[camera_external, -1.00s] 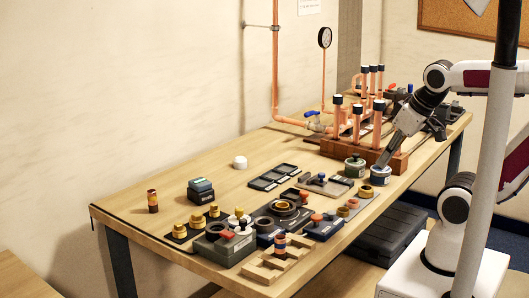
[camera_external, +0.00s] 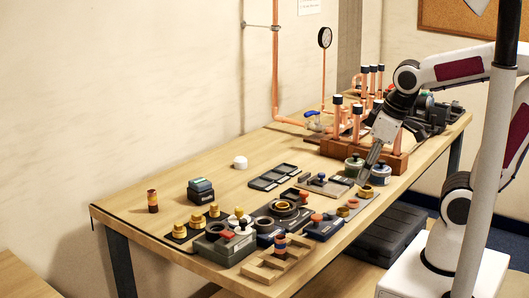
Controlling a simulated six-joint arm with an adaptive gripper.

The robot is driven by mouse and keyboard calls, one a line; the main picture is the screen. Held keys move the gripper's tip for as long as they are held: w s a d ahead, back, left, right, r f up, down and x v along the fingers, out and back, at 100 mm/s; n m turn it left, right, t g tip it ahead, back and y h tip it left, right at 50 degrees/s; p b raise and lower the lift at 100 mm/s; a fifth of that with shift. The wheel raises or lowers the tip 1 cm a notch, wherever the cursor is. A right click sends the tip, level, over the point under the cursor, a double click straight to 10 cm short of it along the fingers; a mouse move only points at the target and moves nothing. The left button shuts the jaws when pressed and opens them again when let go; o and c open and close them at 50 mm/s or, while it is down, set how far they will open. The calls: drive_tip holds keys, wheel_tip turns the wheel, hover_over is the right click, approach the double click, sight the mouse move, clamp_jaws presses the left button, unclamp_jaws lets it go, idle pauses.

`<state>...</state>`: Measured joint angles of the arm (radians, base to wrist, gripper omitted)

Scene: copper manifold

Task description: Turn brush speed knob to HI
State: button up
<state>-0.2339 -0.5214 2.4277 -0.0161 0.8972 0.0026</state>
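No label reading brush speed or HI is legible at this size, so I cannot tell which control is the brush speed knob. A grey box with a red handle (camera_external: 226,236) sits at the table's front left. A dark blue box with a red-orange knob (camera_external: 316,218) sits to its right. My gripper (camera_external: 364,180) points down over the right part of the bench, just above a brass ring piece (camera_external: 366,191) and beside a blue-grey tin (camera_external: 380,174). I cannot tell whether it touches either. Its fingers look close together, but their gap is too small to judge.
A green-grey tin (camera_external: 354,166) stands left of my gripper. Copper pipes on a wooden block (camera_external: 403,160) rise behind it. A black tray (camera_external: 273,177), yellow fittings (camera_external: 197,220) and a wooden rack (camera_external: 262,270) crowd the bench.

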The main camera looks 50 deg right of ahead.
drive_tip(key=w+a+f+n, duration=0.1)
drive_tip(key=w+a+f, duration=0.1)
drive_tip(key=w+a, duration=0.55)
drive_tip(key=w+a+f+n, duration=0.1)
drive_tip(key=w+a, duration=0.3)
drive_tip(key=a, duration=0.7)
drive_tip(key=m, duration=0.2)
approach(243, 219)
drive_tip(key=shift+s+f+m+t, duration=0.15)
drive_tip(key=shift+f+m+t, duration=0.15)
drive_tip(key=shift+t, duration=0.1)
drive_tip(key=shift+x, duration=3.9)
drive_tip(key=shift+s, duration=0.1)
clamp_jaws()
